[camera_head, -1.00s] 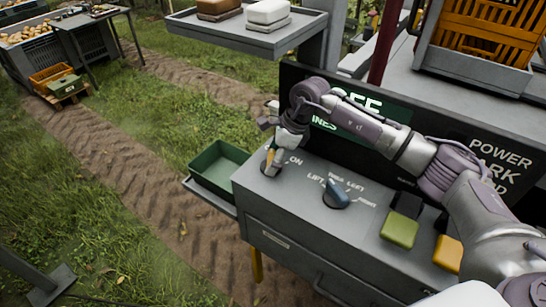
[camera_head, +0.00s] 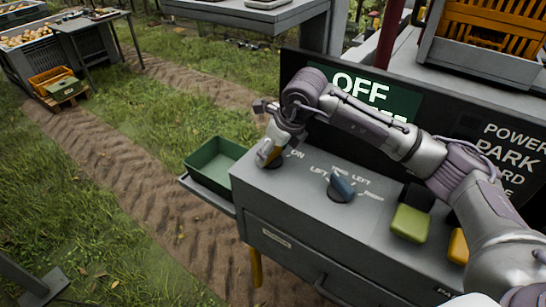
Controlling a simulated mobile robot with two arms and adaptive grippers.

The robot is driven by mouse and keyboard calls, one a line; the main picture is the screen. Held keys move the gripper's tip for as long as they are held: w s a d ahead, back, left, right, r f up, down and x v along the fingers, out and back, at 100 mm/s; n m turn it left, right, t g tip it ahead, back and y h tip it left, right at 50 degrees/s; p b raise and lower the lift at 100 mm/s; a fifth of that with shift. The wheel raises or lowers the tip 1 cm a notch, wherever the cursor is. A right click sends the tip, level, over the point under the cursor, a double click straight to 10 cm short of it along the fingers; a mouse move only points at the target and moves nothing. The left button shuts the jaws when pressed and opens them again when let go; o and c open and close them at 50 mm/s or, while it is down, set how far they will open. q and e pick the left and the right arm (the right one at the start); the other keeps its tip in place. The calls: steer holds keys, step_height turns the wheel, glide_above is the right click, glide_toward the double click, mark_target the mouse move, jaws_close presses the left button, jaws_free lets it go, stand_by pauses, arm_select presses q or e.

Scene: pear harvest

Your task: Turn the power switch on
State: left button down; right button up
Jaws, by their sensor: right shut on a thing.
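The display panel (camera_head: 375,95) behind my right arm shows OFF in white on green. Lower text there is covered by the arm. My left gripper is not in view.
A blue knob (camera_head: 341,187) labelled LIFT stands right of the switch. A green button (camera_head: 410,222) and a yellow button (camera_head: 458,246) are farther right. A green tray (camera_head: 214,167) is attached at the console's left. An orange crate (camera_head: 490,40) stands at upper right.

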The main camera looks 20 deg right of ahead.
steer(key=m+h+b, duration=0.1)
steer(key=m+b, duration=0.1)
steer(key=m, duration=0.1)
steer(key=shift+a+f+t, duration=0.1)
steer(key=shift+t, duration=0.2)
steer(key=shift+m+h+b, duration=0.3)
steer(key=shift+m+b, duration=0.45)
steer(key=shift+m, duration=0.05)
steer(key=o, duration=1.2)
steer(key=shift+c, duration=0.2)
steer(key=v, duration=1.2)
steer(key=shift+s, duration=0.1)
